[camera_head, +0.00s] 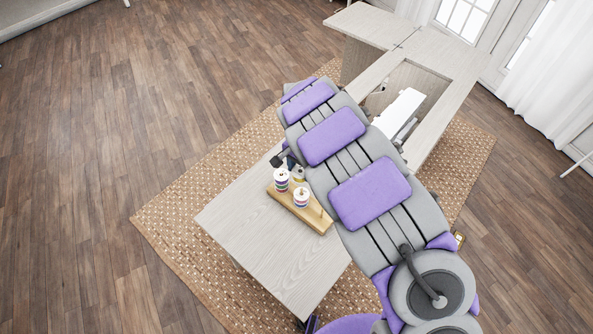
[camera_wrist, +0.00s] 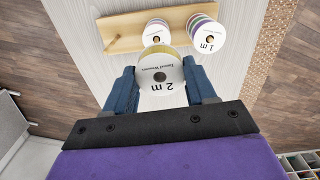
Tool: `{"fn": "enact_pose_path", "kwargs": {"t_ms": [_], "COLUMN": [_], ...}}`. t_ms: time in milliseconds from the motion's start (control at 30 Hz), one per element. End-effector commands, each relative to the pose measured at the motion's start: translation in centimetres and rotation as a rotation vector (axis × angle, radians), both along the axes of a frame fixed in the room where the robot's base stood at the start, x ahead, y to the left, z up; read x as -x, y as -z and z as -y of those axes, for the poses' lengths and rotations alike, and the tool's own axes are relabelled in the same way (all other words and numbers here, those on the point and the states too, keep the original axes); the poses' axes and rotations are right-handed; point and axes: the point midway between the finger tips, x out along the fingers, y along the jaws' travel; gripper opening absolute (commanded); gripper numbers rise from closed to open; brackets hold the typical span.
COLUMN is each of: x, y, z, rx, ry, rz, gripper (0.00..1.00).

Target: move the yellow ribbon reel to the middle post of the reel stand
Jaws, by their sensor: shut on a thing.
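The yellow ribbon reel (camera_wrist: 161,77) is between the two blue fingers of my gripper (camera_wrist: 162,88) in the wrist view, its white "2 m" label facing the camera. In the head view my gripper (camera_head: 288,161) is beside the far end of the reel stand, partly hidden by my arm. The wooden reel stand (camera_wrist: 125,31) lies beyond the held reel in the wrist view; it also shows in the head view (camera_head: 314,218). Reels sit on its middle post (camera_head: 301,197) and far-end post (camera_head: 281,178). The near-end post (camera_head: 322,213) is bare.
The stand rests on a pale wooden table leaf (camera_head: 255,225) with free room at its left and front. A white sewing machine (camera_head: 399,112) is behind my arm. A woven rug (camera_head: 165,220) lies under the table.

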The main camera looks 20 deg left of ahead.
Motion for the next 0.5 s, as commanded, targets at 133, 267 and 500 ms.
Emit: {"fn": "enact_pose_path", "kwargs": {"t_ms": [133, 267, 500], "x": [0.0, 0.0, 0.0], "y": [0.9, 2.5, 5.0], "z": [0.1, -0.6, -1.3], "rx": [0.001, 0.007, 0.012], "ry": [0.003, 0.001, 0.0], "rz": [-0.001, -0.001, 0.002], "gripper": [0.26, 0.26, 0.26]}}
